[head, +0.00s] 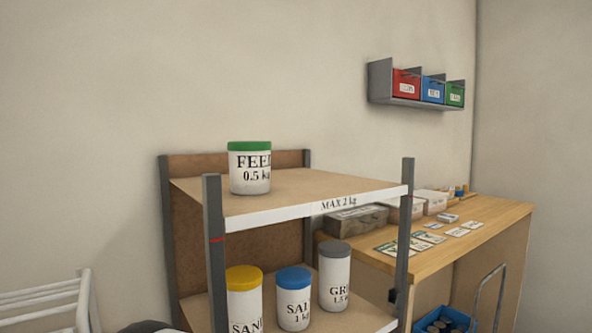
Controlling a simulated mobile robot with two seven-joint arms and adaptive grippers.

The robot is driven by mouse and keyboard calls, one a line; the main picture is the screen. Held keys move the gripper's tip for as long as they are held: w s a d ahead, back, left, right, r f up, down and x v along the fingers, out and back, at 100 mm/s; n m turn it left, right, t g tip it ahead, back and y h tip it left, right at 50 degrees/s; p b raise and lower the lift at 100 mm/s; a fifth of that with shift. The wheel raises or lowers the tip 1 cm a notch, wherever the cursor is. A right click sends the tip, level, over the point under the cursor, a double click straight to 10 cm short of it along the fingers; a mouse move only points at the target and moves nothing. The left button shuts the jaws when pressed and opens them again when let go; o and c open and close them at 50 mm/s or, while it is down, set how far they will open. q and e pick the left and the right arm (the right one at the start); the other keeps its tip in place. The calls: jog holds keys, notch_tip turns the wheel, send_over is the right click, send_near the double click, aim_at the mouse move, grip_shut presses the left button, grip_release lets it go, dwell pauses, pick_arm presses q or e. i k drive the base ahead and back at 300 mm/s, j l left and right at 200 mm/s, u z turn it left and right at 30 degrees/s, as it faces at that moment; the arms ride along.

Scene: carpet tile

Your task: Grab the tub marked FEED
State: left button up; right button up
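The tub marked FEED 0.5 kg (249,172) is white with a green lid. It stands upright on the top board (310,190) of a shelf rack, toward the left side. The board's front edge carries the label MAX 2 kg. Neither of my grippers shows in the head view. A dark rounded shape at the bottom left edge is mostly cut off, and I cannot tell what it is.
Below stand a yellow-lidded tub (244,300), a blue-lidded tub (294,300) and a grey-lidded tub (334,278). Grey posts (214,255) frame the rack. A workbench (480,230) with cards and boxes is at right. A white chair-like frame (45,300) is at left.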

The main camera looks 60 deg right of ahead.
aim_at(250, 162)
jog(key=z, duration=1.85)
